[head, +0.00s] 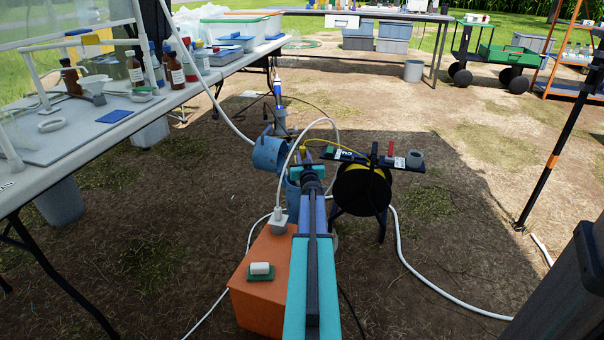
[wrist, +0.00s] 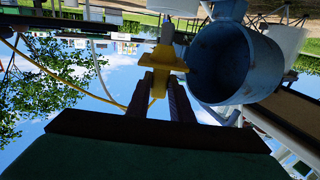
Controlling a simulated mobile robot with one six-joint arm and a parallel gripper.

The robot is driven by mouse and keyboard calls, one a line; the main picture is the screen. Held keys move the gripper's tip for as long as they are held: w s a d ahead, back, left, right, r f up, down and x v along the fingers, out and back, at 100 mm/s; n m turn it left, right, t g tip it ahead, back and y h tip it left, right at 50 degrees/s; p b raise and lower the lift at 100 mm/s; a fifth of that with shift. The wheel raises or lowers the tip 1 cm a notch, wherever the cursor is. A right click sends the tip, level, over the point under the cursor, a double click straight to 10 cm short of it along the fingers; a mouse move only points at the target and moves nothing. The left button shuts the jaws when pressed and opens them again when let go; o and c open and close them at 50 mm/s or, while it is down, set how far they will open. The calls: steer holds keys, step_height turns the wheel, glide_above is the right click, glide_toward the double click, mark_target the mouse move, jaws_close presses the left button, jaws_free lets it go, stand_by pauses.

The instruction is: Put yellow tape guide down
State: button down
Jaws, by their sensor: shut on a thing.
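My gripper (wrist: 168,92) is shut on the yellow tape guide (wrist: 163,58), which sits between its two dark fingers in the wrist view. In the head view my gripper (head: 309,172) is over the blue pipe area, and a small yellow part of the guide (head: 302,150) shows just beyond it. A thin yellow tape (head: 342,148) runs from there to the black tape reel (head: 362,189) on the right. The tape (wrist: 70,79) also loops beside the guide in the wrist view. What lies directly under the guide is partly hidden by my arm.
A hinged-looking blue cap (head: 269,153) is beside my gripper at left; an open blue cylinder (wrist: 226,62) is close to the guide in the wrist view. An orange box (head: 262,300) stands nearer. White hoses (head: 440,286) cross the ground. A crowded table (head: 110,100) stands left.

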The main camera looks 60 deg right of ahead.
steer(key=shift+f, duration=0.4)
steer(key=shift+f, duration=0.1)
steer(key=shift+f+b, duration=1.55)
steer(key=shift+f, duration=0.9)
steer(key=shift+f, duration=0.1)
steer(key=c, duration=1.6)
jaws_free()
steer(key=shift+a+r, duration=0.1)
steer(key=shift+r, duration=0.1)
steer(key=shift+p+v, duration=1.7)
steer(key=shift+v, duration=4.25)
